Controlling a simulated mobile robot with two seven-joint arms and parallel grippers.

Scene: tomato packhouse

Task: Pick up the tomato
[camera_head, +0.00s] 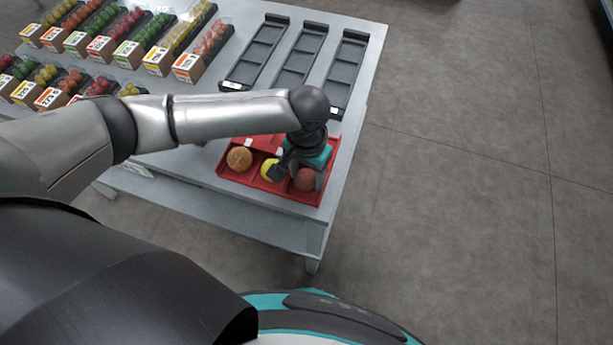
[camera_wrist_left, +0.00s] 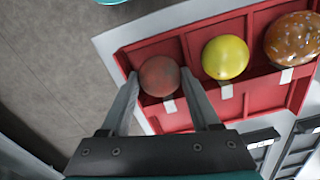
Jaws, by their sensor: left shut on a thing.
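The red tomato (camera_head: 306,180) is in the right end compartment of the red tray (camera_head: 230,181). In the left wrist view the tomato (camera_wrist_left: 159,76) sits between the two fingers of my left gripper (camera_wrist_left: 160,90). In the head view my left gripper (camera_head: 298,172) reaches down over that end of the tray and is shut on the tomato. The tomato appears to be still inside the tray; whether it touches the tray floor cannot be told. My right gripper is not in view.
A yellow fruit (camera_head: 270,170) and a round brown bun-like item (camera_head: 239,159) lie in the neighbouring compartments. Empty black trays (camera_head: 301,55) and boxes of tomatoes (camera_head: 203,51) stand farther back on the grey table (camera_head: 350,130). Open floor lies to the right.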

